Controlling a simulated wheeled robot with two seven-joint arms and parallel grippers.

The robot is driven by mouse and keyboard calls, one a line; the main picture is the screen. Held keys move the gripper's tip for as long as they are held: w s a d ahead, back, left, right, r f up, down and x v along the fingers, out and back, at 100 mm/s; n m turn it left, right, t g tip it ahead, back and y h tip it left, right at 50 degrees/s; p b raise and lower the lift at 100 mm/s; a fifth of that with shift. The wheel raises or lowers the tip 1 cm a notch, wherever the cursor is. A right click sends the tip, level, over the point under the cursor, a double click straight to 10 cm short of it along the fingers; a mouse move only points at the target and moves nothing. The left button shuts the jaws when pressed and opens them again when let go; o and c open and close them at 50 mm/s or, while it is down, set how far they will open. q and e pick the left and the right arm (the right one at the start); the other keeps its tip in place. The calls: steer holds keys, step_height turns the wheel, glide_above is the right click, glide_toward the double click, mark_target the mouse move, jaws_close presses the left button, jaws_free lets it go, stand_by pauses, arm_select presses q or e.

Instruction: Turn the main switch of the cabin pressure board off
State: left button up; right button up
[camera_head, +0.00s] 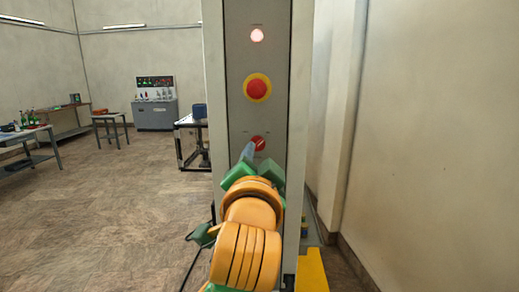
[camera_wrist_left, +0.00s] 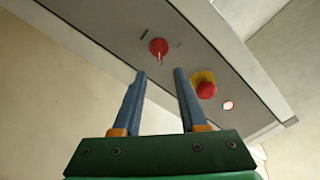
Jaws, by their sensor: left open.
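The cabin pressure board is a tall grey panel (camera_head: 257,110) with a pale frame, straight ahead in the head view. The red rotary main switch (camera_head: 258,143) is low on it, with a pale pointer mark; it also shows in the left wrist view (camera_wrist_left: 158,46). My left gripper (camera_head: 248,152) reaches up to just below the switch and partly overlaps it in the head view. In the left wrist view its two blue fingers (camera_wrist_left: 160,80) are apart with nothing between them, and the switch is beyond their tips. Contact cannot be told. My right gripper is not in view.
A red emergency button on a yellow ring (camera_head: 257,88) sits above the switch, and a lit lamp (camera_head: 257,36) above that. A bare wall (camera_head: 430,130) is close on the right. Work tables (camera_head: 40,150) and a grey console (camera_head: 155,113) stand far left, with open floor between.

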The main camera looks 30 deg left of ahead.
mark_target(258, 146)
arm_select(q)
steer(key=x, duration=0.6)
steer(key=shift+w+a+f+p, duration=0.2)
steer(key=shift+a+f+p, duration=0.1)
steer(key=shift+a, duration=0.2)
steer(key=shift+c, duration=0.3)
steer(key=shift+a, duration=0.1)
jaws_close()
